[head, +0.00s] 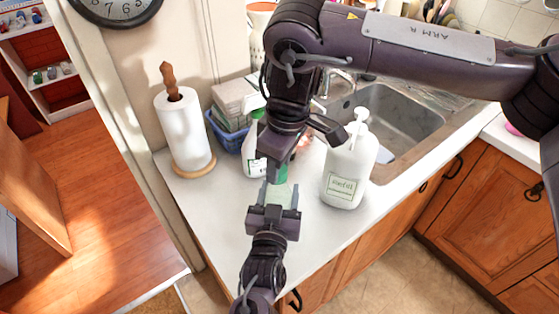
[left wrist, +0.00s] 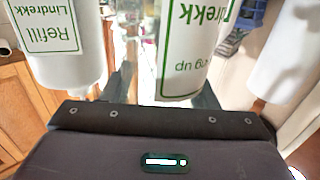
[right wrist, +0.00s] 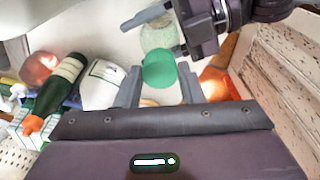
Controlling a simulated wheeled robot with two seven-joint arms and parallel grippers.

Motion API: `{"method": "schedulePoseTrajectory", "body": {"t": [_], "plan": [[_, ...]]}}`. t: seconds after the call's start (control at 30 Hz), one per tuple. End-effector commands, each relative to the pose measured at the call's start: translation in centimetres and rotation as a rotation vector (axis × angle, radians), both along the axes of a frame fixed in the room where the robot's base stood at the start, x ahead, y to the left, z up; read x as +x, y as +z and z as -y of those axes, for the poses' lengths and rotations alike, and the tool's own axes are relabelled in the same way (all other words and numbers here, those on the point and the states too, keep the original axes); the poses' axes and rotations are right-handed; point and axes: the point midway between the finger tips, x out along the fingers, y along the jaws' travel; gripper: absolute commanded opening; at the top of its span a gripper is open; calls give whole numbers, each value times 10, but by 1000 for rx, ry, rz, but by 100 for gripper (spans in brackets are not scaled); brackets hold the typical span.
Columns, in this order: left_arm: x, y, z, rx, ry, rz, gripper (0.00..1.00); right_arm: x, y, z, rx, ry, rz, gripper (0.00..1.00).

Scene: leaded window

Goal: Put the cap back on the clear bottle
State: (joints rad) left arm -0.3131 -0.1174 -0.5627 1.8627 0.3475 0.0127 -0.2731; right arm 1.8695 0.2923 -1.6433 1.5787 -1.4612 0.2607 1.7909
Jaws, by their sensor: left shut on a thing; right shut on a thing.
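The green cap (head: 281,174) is between the fingers of my right gripper (head: 280,178), which points down over the counter. In the right wrist view the cap (right wrist: 159,70) is a green disc between the fingertips. The clear bottle (head: 280,196) is held between the fingers of my left gripper (head: 282,188), low in the head view. The clear bottle (right wrist: 158,37) also shows just beyond the cap in the right wrist view, with the left fingers around it. Cap and bottle are close together; I cannot tell if they touch. The bottle's mouth is hidden.
A white refill pump bottle (head: 346,175) stands right of the grippers, close by. A white spray bottle (head: 252,152) stands just left. A paper towel roll (head: 184,130), a blue basket (head: 226,137) and the sink (head: 402,112) are farther away. The front-left counter is clear.

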Motion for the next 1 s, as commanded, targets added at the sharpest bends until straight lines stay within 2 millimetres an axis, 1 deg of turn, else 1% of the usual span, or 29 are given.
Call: {"method": "schedulePoseTrajectory", "body": {"t": [0.03, 0.3, 0.4, 0.5, 0.63, 0.9, 0.93, 1.0], "plan": [[0, 0, 0, 1, -1, -1, 0, 0, 0, -1, 0, -96, 3, 14], [0, 0, 0, 1, -1, -1, 0, -1, 0, -2, 0, -661, 3, 14], [0, 0, 1, 1, -2, -1, 0, -1, 0, -3, 1, -843, 4, 14], [0, 0, 1, 1, -2, -1, 0, -1, 0, -3, 1, -975, 3, 14], [0, 0, 1, 1, -2, -1, 0, -1, 0, -3, 4, -1056, 4, 14], [0, 0, 1, 1, -2, -1, 0, 0, 0, -3, 4, -1065, 3, 14], [0, 0, 1, 1, -2, -1, 0, 0, 0, -3, 4, -1065, 3, 36], [0, 0, 1, 1, -2, -1, 0, 0, 0, -3, 4, -1064, 3, 45]]}}
